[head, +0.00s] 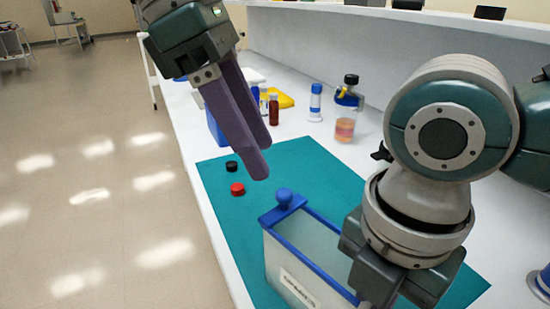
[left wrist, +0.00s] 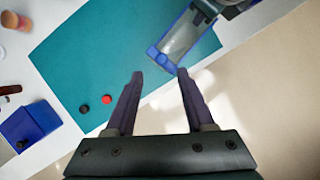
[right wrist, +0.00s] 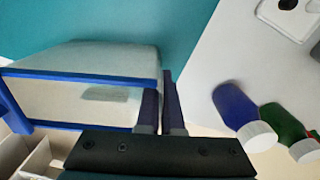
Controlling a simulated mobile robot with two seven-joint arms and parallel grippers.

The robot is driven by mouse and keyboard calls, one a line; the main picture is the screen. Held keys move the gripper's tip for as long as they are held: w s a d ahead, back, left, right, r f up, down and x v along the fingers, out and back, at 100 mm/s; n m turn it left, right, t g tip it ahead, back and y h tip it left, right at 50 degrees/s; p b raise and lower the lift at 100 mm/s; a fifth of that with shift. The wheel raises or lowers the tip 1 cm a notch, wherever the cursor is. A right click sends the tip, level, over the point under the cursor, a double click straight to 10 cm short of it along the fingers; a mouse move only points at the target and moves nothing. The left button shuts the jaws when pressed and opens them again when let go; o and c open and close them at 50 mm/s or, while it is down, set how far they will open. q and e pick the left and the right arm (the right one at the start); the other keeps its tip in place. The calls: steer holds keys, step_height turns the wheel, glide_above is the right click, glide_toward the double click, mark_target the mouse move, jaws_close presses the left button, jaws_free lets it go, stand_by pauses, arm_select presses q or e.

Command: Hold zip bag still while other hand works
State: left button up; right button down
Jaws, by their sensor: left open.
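The zip bag (head: 285,258) stands on the teal mat (head: 232,214), translucent with blue edging and a pale label on its side. A blue knob (head: 284,197) sits at its far top corner. My left gripper (head: 261,163) is open and empty, above and beyond the knob. In the left wrist view the knob (left wrist: 162,59) lies just past the open fingertips. My right gripper (right wrist: 162,85) is at the bag's near end, its fingers close together on the bag's edge. In the head view the right wrist hides the fingertips and that end of the bag.
A black cap (head: 232,166) and a red cap (head: 237,189) lie on the mat. Several bottles, including one with pinkish contents (head: 345,128), stand behind it. A blue box (left wrist: 33,124) is beyond the mat. Blue (right wrist: 236,106) and green bottles lie right of my right gripper.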

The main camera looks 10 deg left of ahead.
arm_select(q)
steer(key=v, duration=0.7)
steer(key=shift+a+r, duration=0.1)
arm_select(e)
steer(key=c, duration=1.5)
jaws_free()
steer(key=shift+c, duration=0.2)
steer(key=o, duration=1.2)
steer(key=o, duration=0.3)
steer(key=shift+o, duration=0.2)
